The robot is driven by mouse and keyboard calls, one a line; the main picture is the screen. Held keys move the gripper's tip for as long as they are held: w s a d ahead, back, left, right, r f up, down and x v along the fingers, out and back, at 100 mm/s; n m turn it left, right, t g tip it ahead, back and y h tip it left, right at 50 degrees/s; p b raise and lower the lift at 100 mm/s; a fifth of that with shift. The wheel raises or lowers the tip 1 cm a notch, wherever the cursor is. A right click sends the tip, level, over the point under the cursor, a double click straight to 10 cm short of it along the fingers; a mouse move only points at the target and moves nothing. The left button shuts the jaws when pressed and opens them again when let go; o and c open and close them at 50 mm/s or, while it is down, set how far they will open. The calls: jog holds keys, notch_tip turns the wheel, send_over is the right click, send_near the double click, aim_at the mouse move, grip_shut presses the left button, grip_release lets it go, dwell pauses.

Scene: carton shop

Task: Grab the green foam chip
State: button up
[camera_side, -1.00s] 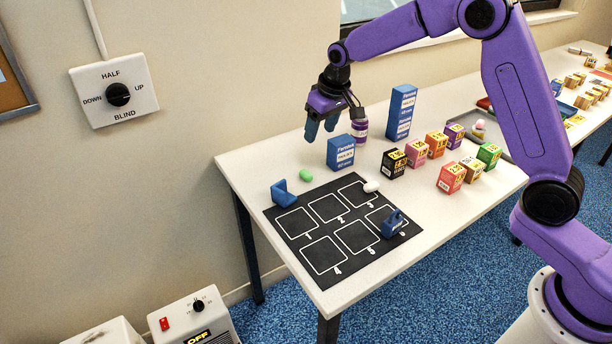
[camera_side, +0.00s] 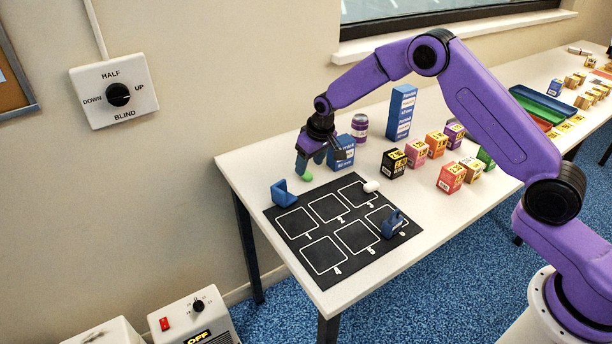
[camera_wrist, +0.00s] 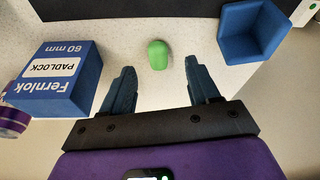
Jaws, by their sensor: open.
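The green foam chip (camera_side: 306,177) lies on the white table, just behind the black numbered mat (camera_side: 322,262). My gripper (camera_side: 310,162) is low over the table, right at the chip in the side view and partly covering it. In the wrist view the chip (camera_wrist: 158,54) lies ahead of my open fingers (camera_wrist: 156,82), roughly midway between their lines, with bare table around it. Nothing is between the fingers. A white foam chip (camera_side: 371,186) lies at the mat's square 3.
A blue padlock box (camera_side: 342,152) stands close beside my gripper; it also shows in the wrist view (camera_wrist: 60,75). A blue corner piece (camera_side: 283,194) stands on the other side. A purple jar (camera_side: 360,128), a tall blue box (camera_side: 401,112) and several small boxes stand farther right.

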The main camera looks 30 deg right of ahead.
aim_at(307, 173)
jog(key=shift+x, duration=2.05)
jog(key=shift+w+d, duration=0.1)
jog(key=shift+w, duration=0.1)
jog(key=shift+r, duration=0.1)
grip_shut()
